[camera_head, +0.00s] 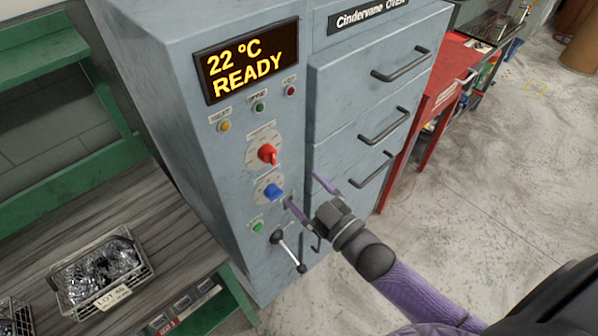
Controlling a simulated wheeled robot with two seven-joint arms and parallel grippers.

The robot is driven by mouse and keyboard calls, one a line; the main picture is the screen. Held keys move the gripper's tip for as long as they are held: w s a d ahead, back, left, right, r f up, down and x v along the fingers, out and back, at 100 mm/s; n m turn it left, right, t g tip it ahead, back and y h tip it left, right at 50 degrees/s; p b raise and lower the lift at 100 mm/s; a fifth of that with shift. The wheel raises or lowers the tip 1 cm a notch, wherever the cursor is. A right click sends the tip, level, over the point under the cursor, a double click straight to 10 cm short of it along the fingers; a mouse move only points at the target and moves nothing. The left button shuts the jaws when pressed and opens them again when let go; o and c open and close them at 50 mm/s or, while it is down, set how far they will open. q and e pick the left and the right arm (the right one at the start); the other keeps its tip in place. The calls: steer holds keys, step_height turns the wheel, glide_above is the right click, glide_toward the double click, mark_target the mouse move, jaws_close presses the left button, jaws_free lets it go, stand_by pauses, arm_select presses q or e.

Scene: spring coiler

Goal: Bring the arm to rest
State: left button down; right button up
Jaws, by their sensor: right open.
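My right arm (405,287) reaches in from the lower right toward the front of a grey oven (240,120). My right gripper (303,190) is open and empty, its two fingers spread apart. One finger is close to the blue knob (274,192) in the picture; whether it touches cannot be told. The red knob (267,154) is above it, and a black-and-steel lever (289,250) is below the gripper. The display (246,62) reads 22 °C READY. My left gripper is not in view.
A wire basket (68,297) of metal parts, tagged LOT, stands on the wooden bench (150,224) at left. Oven drawers with handles (384,127) are behind my gripper. A red table (452,68) stands beyond the oven.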

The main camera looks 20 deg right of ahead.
steer(key=s+d+f+m+g+h+b, duration=0.1)
steer(key=s+f+g+h+b, duration=0.2)
steer(key=f, duration=0.8)
steer(key=s+d+f+m+g+b, duration=0.1)
steer(key=s+f+m+g+b, duration=0.25)
steer(key=f, duration=0.75)
steer(key=s+d+f+g+h+b, duration=0.15)
steer(key=s+f+b, duration=0.3)
steer(key=f, duration=0.65)
steer(key=s+a+f+g+h+b, duration=0.1)
steer(key=s+f+g+b, duration=0.1)
steer(key=s+f+g, duration=0.3)
steer(key=s+a+f+m+g+h+b, duration=0.1)
steer(key=s+f+g+b, duration=0.2)
steer(key=s+f, duration=0.8)
steer(key=s+g, duration=0.1)
steer(key=s, duration=0.6)
steer(key=shift+g, duration=0.4)
steer(key=shift+d+m, duration=0.1)
steer(key=shift+m, duration=0.15)
